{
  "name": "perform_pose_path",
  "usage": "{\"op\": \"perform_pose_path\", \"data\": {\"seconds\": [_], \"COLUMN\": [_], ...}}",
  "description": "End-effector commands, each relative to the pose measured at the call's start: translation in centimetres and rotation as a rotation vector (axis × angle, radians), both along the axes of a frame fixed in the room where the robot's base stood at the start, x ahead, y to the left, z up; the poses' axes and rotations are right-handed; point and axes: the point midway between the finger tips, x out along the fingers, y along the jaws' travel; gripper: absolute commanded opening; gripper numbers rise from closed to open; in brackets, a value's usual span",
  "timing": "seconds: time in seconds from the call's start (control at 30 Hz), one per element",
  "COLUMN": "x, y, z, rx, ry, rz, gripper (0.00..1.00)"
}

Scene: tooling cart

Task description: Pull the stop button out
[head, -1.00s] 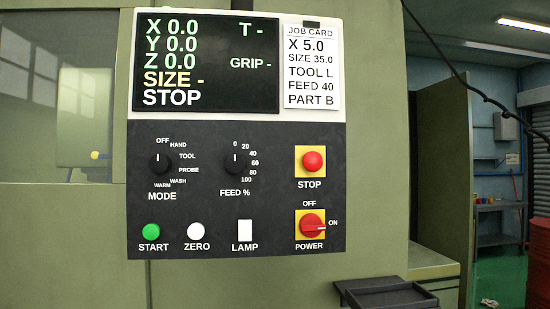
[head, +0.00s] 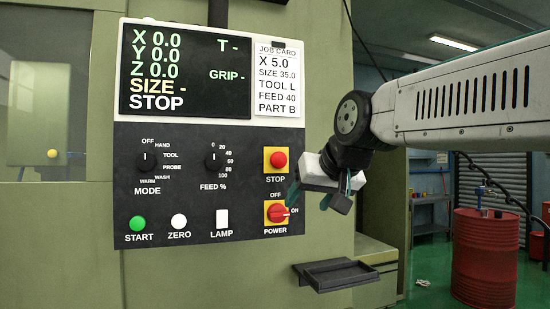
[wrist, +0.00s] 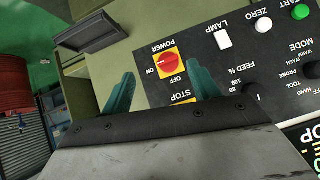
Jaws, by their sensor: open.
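The stop button (head: 278,160) is a round red mushroom button on a yellow plate, on the right of the black control panel. The screen (head: 185,75) above reads STOP in its last line. My gripper (head: 308,196) is open and empty, with teal fingers, just right of and below the stop button in the head view. I cannot tell its distance from the panel. In the wrist view my gripper (wrist: 160,66) spans the red power switch (wrist: 167,63) in the picture. Only part of the yellow stop plate (wrist: 183,100) shows there; my gripper hides the button.
The power switch (head: 278,212) sits directly below the stop button, turned to ON. Mode (head: 146,162) and feed (head: 215,161) dials are to the left. A small dark tray (head: 342,274) juts out below the panel's right side. A red drum (head: 486,258) stands farther right.

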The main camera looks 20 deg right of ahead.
Motion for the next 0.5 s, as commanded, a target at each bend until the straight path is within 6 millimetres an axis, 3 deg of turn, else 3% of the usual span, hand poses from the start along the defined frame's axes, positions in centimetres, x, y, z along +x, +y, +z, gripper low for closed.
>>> {"op": "perform_pose_path", "data": {"seconds": [0.03,0.1,0.2,0.3,0.5], "x": [2.3,4.5,6.4,7.5,10.3], "y": [0.2,0.3,0.4,0.5,0.9], "z": [3.1,6.8,10.1,11.1,9.9], "rx": [0.017,0.039,0.06,0.068,0.069], "ry": [-0.079,-0.178,-0.265,-0.297,-0.297], "rz": [-0.007,-0.017,-0.025,-0.027,-0.026], "gripper": [0.61,0.61,0.61,0.61,0.61]}}
